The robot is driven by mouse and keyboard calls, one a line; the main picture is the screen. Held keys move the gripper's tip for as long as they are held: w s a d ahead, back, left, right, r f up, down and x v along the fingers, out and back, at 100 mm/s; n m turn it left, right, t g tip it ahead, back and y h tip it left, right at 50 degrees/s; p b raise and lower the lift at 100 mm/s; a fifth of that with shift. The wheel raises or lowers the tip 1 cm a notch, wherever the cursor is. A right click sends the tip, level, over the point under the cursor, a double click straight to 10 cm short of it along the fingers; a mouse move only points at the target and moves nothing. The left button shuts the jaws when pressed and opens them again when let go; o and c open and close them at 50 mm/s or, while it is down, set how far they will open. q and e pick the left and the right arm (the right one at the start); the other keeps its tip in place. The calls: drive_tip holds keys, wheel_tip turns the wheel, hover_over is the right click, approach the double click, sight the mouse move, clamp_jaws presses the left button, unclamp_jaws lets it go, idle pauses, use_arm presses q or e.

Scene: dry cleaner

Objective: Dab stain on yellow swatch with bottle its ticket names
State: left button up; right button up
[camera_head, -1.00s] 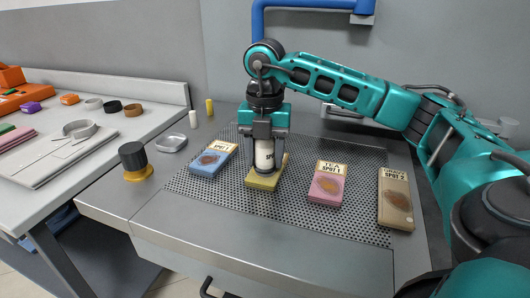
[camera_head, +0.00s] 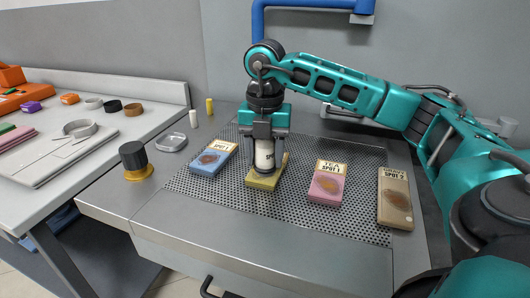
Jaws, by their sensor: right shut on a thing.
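My right gripper (camera_head: 265,134) points down and is shut on a white bottle (camera_head: 264,154) with a dark lower end. Print on the bottle begins with "SP"; the rest is hidden. The bottle's dark end is at the yellow swatch (camera_head: 262,183), over its middle; I cannot tell whether it presses on it. The yellow swatch lies on the perforated board (camera_head: 236,199). Its stain and the text of its ticket are hidden behind the bottle and gripper. My left gripper is not in view.
A blue swatch (camera_head: 206,164) lies left of the yellow one. A pink swatch (camera_head: 326,190) ticketed "TEA SPOT 1" and a tan swatch (camera_head: 394,211) ticketed "SPOT 2" lie right. A white bottle (camera_head: 193,119), a yellow one (camera_head: 209,107) and a metal dish (camera_head: 171,143) stand left.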

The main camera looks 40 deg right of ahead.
drive_tip(key=shift+s+f, duration=0.1)
drive_tip(key=shift+f, duration=0.1)
drive_tip(key=shift+r+p, duration=0.35)
drive_tip(key=shift+r, duration=0.05)
drive_tip(key=shift+r+p, duration=0.65)
drive_tip(key=shift+r, duration=0.05)
drive_tip(key=shift+r+p, duration=0.3)
drive_tip(key=shift+r, duration=0.1)
drive_tip(key=shift+r+p, duration=0.6)
drive_tip(key=shift+r, duration=0.1)
drive_tip(key=shift+r+p, duration=0.6)
drive_tip(key=shift+r, duration=0.1)
drive_tip(key=shift+r+p, duration=0.7)
drive_tip(key=shift+r, duration=0.1)
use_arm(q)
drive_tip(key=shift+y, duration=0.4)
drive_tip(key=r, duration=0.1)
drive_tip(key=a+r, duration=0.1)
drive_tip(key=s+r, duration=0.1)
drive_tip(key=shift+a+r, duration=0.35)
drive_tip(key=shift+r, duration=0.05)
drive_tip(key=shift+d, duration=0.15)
